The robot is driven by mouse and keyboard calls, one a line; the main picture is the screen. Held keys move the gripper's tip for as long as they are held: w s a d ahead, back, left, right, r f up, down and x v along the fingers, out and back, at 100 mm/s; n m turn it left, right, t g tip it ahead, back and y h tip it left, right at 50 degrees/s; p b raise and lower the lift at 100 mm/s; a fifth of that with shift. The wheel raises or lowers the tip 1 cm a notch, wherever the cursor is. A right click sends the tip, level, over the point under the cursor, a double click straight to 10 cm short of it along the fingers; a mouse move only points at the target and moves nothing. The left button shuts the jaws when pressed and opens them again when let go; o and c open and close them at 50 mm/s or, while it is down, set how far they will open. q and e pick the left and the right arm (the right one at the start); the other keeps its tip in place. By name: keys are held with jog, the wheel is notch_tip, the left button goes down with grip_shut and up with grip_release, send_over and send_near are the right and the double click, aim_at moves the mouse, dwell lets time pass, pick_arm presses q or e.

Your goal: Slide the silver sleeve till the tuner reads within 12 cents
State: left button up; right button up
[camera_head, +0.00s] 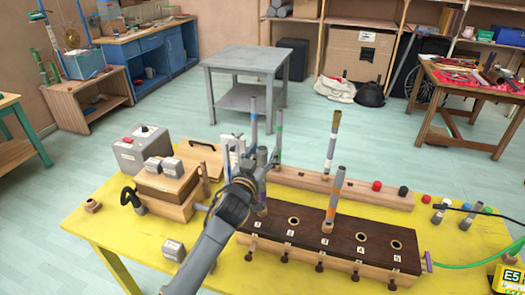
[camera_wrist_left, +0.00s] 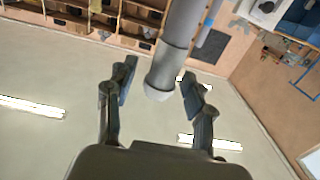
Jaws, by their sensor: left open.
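The grey pipe (camera_head: 262,180) stands in the dark numbered block (camera_head: 298,222), with a silver-grey sleeve (camera_head: 262,156) around its top. My left gripper (camera_head: 257,166) is beside the pipe's upper part and partly hides it. In the left wrist view a wider grey collar, which looks like the sleeve (camera_wrist_left: 168,68), ends between the fingertips of my open left gripper (camera_wrist_left: 158,85); whether a finger touches it I cannot tell. A yellow device showing "E5", apparently the tuner (camera_head: 507,279), is cut off at the lower right; no cents reading is legible. My right gripper is out of view.
An orange-banded pipe (camera_head: 335,200) stands in the block, right of my gripper. More banded pipes stand in the wooden rail (camera_head: 372,193) behind. Wooden boxes (camera_head: 166,190) and a grey box (camera_head: 142,150) are at the left of the yellow table (camera_head: 215,262). A green hose (camera_head: 470,266) lies right.

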pick_arm(q)
jog(key=shift+w, duration=0.25)
jog(key=shift+c, duration=0.4)
grip_shut()
jog(key=shift+f+b, duration=0.5)
jog(key=shift+f, duration=0.15)
grip_release()
jog(key=shift+o, duration=0.2)
